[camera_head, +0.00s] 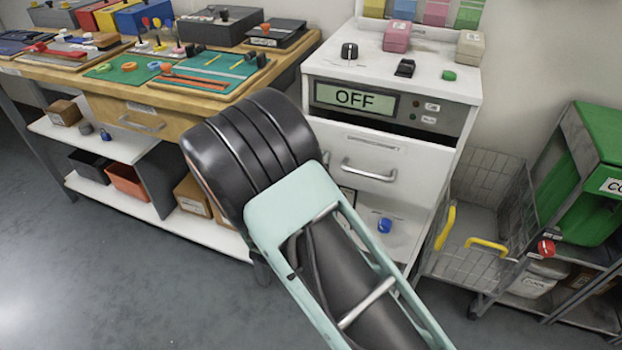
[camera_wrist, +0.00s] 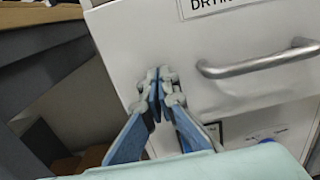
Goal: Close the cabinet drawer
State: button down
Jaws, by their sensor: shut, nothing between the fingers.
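The white cabinet (camera_head: 463,85) stands right of centre in the head view. Its drawer (camera_head: 409,158) is partly pulled out, with a dark gap above its front. A metal bar handle (camera_head: 369,171) crosses the drawer front. In the wrist view, the drawer front (camera_wrist: 217,104) fills much of the picture, with its handle (camera_wrist: 258,64) at right. My gripper (camera_wrist: 158,82) is shut and empty, its fingertips at the left part of the drawer front, left of the handle. I cannot tell whether they touch it. In the head view my arm hides the gripper.
A wooden workbench (camera_head: 100,82) with trays and tools stands at left, close to my arm. A display reading OFF (camera_head: 356,99) sits above the drawer. A wire basket cart (camera_head: 478,235) and a green bin (camera_head: 597,140) stand at right. Grey floor is clear at lower left.

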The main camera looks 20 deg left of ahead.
aim_at(328, 149)
jog(key=w, duration=0.5)
jog(key=shift+d, duration=0.15)
jog(key=shift+w+r, duration=0.1)
jog(key=shift+r, duration=0.05)
